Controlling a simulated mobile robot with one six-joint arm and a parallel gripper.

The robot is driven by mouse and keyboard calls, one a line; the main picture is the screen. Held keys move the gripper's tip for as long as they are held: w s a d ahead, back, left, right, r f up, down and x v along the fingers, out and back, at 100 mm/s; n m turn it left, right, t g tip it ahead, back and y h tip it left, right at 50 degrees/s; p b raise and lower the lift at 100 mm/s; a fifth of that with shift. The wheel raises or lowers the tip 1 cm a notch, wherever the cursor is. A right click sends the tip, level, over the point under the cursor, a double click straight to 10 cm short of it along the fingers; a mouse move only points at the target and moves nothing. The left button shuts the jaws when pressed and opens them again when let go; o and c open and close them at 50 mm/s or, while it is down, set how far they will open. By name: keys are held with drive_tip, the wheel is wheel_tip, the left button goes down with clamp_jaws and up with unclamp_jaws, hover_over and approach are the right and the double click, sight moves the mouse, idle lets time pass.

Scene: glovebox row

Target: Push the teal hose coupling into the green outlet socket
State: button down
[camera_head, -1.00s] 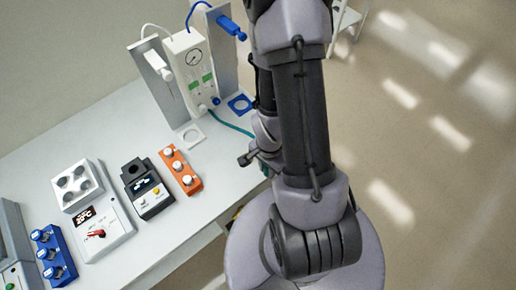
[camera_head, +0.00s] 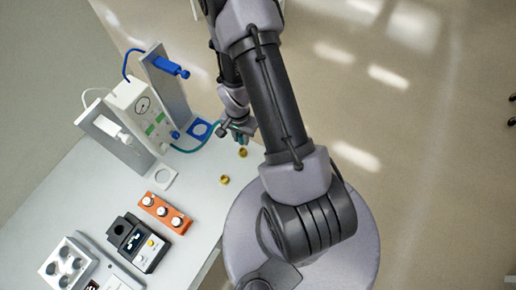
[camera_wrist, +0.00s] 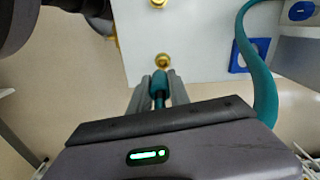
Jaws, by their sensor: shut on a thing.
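The teal hose coupling (camera_wrist: 159,78) is between the two fingers of my gripper (camera_wrist: 160,84) in the wrist view, its tip pointing at a brass fitting (camera_wrist: 162,60) and close to it in the picture. I cannot tell whether they touch. The teal hose (camera_wrist: 262,85) curves along the right side. In the head view my gripper (camera_head: 238,130) is at the table's right edge, partly hidden by my arm, and the hose (camera_head: 186,150) runs from it to a white gauge unit (camera_head: 142,112). I cannot make out a green socket; only green labels show on that unit.
Two brass fittings show in the head view, one near my gripper (camera_head: 243,152) and one nearer the camera (camera_head: 224,180). Blue (camera_head: 168,85) and white (camera_head: 108,128) holders flank the gauge unit. An orange block (camera_head: 164,212) stands on the white table (camera_head: 195,228).

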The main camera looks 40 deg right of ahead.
sight(241, 143)
drive_tip(key=shift+w+d+r, duration=0.2)
drive_tip(key=shift+w+r, duration=0.1)
drive_tip(key=shift+w, duration=0.2)
drive_tip(key=shift+s, duration=0.1)
drive_tip(key=shift+a, duration=0.1)
wheel_tip(241, 143, down, 6)
drive_tip(key=b, duration=0.6)
drive_tip(key=shift+r, duration=0.1)
drive_tip(key=shift+b, duration=0.95)
idle(0.6)
drive_tip(key=shift+f+b, duration=1.55)
drive_tip(key=shift+b, duration=0.2)
